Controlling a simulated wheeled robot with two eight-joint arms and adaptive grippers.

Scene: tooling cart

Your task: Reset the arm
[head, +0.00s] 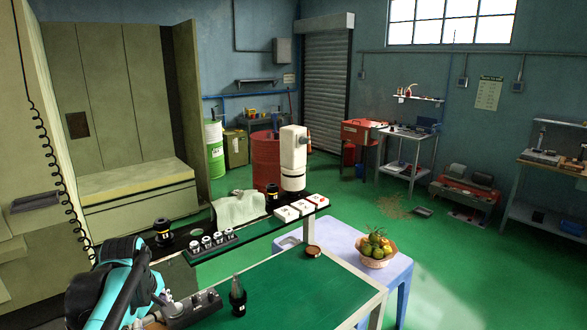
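A teal and black arm, mine (112,285), comes in at the lower left. Its gripper is not clearly made out; the hand end lies among dark and silver parts beside a grey block with several knobs (205,300). I cannot tell whether it is open or holds anything. My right arm and gripper are not in view. A black tool holder with a yellow ring (162,231) stands on the dark shelf behind the arm. A rack of several silver-topped holders (213,242) is to its right. A second black holder (272,196) stands further back.
A dark bottle (238,298) stands on the green-topped bench (300,290), with a small round brown dish (312,252) behind. White boxes (300,208), a cloth (240,208) and a white upright machine (293,160) are beyond.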

